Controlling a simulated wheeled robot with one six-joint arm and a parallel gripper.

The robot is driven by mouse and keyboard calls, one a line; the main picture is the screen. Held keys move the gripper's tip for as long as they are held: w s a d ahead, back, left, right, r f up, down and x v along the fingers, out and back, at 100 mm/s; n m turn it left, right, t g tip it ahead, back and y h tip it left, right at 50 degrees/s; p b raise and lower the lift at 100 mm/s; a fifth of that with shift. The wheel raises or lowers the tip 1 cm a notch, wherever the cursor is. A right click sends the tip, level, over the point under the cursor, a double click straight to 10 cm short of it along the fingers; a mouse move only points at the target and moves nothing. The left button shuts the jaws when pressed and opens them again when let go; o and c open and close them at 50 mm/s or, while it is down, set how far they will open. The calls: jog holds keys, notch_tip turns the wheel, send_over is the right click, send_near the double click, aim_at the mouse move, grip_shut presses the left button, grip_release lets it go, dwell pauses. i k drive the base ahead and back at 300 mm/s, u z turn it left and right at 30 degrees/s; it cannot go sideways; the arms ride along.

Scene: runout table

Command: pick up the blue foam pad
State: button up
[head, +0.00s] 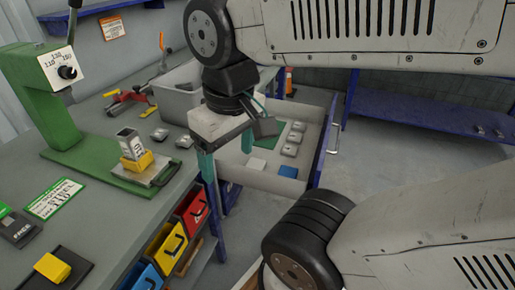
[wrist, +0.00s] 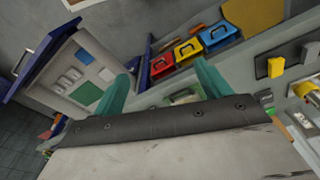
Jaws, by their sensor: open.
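The blue foam pad (head: 288,171) lies flat in the near right part of an open drawer (head: 258,180). It also shows as a small blue square in the wrist view (wrist: 84,56). My gripper (head: 229,166) has two teal fingers spread apart with nothing between them. In the head view it hangs to the left of the pad, in front of the drawer's left part and apart from the pad. In the wrist view (wrist: 163,76) the drawer is off to the left of the fingers.
The drawer also holds a green pad (head: 257,152) and several grey metal parts (head: 290,150). The workbench (head: 110,215) stands left, with a green press (head: 45,100) and a grey bin (head: 177,98). Red, yellow and blue bins (head: 170,246) hang along its edge. Floor right of the drawer is clear.

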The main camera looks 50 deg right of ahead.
aim_at(288, 172)
jog(key=k, duration=1)
jog(key=z, duration=2.7)
jog(key=i, duration=0.9)
jog(key=u, duration=1.85)
